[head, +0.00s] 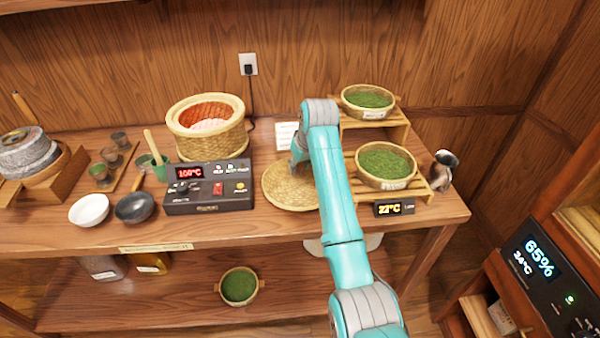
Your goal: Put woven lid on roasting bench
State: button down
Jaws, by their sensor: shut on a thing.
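The woven lid (283,193) is a round, flat, straw-coloured disc at the middle of the wooden roasting bench (255,229). It lies level at the bench top, right of the control box; I cannot tell whether it touches the wood or is just above it. My gripper (295,165) is over the lid's back part and shut on it. My teal arm crosses in front and hides the lid's right edge and most of the fingers.
A woven basket steamer (208,142) and a heater control box (208,201) reading 100°C stand left of the lid. A stepped rack (401,132) with two baskets of green leaves is at right. A white card (287,135) stands behind. A black bowl (135,208) sits farther left.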

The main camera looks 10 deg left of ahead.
aim_at(301, 169)
jog(key=shift+f, duration=1.45)
jog(key=shift+f, duration=0.15)
jog(key=c, duration=0.8)
grip_release()
jog(key=v, duration=1.2)
